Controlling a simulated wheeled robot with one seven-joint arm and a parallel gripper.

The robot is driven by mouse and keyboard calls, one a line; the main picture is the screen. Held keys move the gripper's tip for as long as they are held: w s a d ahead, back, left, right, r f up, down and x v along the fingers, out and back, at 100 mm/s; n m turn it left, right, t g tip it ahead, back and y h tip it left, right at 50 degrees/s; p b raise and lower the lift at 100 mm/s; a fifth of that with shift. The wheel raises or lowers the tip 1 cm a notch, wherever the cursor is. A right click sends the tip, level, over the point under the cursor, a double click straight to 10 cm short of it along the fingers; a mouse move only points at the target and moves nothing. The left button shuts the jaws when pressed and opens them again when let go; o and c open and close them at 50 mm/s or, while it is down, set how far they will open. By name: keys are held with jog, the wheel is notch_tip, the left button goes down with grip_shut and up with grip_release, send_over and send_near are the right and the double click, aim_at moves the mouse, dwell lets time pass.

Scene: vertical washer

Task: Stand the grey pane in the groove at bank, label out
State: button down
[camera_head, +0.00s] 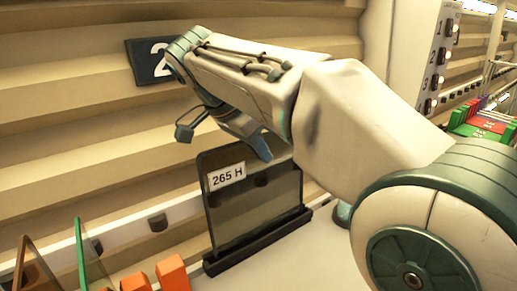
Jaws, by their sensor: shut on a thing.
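The grey pane (252,204) is a dark see-through sheet with a white label (227,176) reading "265 H" near its upper left corner. The label faces my camera. The pane stands nearly upright, its lower edge at a long black grooved holder (235,257). I cannot tell whether that edge is fully seated in the groove. My gripper (261,150) is at the pane's top edge, shut on it, with one bluish fingertip showing in front. The other finger is hidden behind the pane and my arm.
A dark sign (150,62) with a "2" hangs on the ribbed wall behind. Orange blocks (172,272), a green-edged pane (92,255) and a brown-edged pane (35,265) stand at lower left. A panel (440,55) with numbered knobs and coloured racks (482,122) are at right.

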jog(key=shift+f+b, duration=0.7)
jog(key=shift+f, duration=0.05)
dwell(0.8)
jog(key=c, duration=1.5)
grip_release()
jog(key=shift+s, duration=0.1)
jog(key=shift+f, duration=0.1)
jog(key=p+v, duration=0.4)
jog(key=v, duration=1)
jog(key=shift+f, duration=0.1)
